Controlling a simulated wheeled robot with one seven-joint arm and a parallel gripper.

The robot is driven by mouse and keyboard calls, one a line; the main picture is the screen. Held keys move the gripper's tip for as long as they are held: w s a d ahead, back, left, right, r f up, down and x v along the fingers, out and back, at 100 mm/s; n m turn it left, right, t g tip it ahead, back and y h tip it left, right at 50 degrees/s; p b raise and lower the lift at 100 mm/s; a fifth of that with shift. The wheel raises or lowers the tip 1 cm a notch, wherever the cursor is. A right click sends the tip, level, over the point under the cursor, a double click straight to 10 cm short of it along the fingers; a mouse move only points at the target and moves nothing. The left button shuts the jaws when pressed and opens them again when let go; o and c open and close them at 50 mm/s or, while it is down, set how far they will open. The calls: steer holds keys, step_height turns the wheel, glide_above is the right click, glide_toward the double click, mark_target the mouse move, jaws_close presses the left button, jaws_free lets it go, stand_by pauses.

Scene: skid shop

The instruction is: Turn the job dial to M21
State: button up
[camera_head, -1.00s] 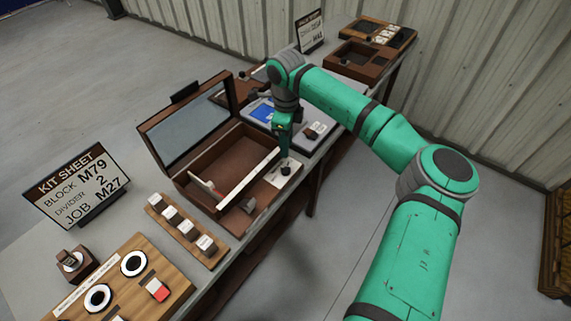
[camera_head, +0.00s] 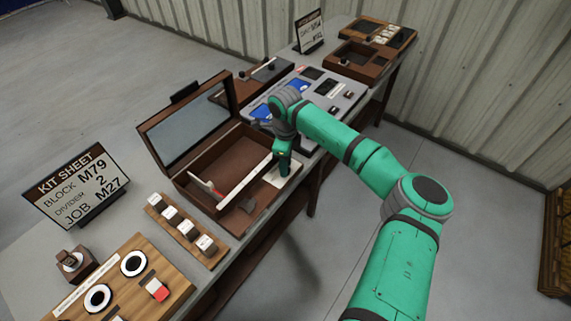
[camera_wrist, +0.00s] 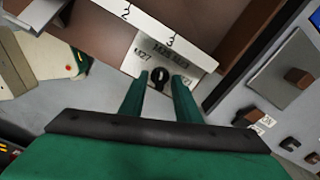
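The job dial is a small black knob (camera_wrist: 160,77) on a pale plate (camera_wrist: 190,69) at the front edge of the open wooden box. The plate has an M27 label at its left; the other labels above the knob are too small to read surely. I cannot tell which mark the knob points at. My gripper (camera_wrist: 161,80) is open, with one green finger on each side of the knob and a gap showing at both sides. In the head view my gripper (camera_head: 282,174) is over the plate (camera_head: 272,181) and hides the knob.
The wooden box (camera_head: 178,176) has a white numbered divider strip (camera_head: 245,184) and an open lid. A kit sheet (camera_head: 80,185) reads block M79, divider 2, job M27. A grey panel (camera_head: 352,100) with small knobs lies beyond. A block rack (camera_head: 212,258) stands nearer.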

jaws_close()
steer(key=shift+m, duration=0.3)
steer(key=m, duration=1.1)
steer(key=shift+m, duration=0.4)
steer(key=m, duration=0.5)
steer(key=shift+m, duration=0.3)
jaws_free()
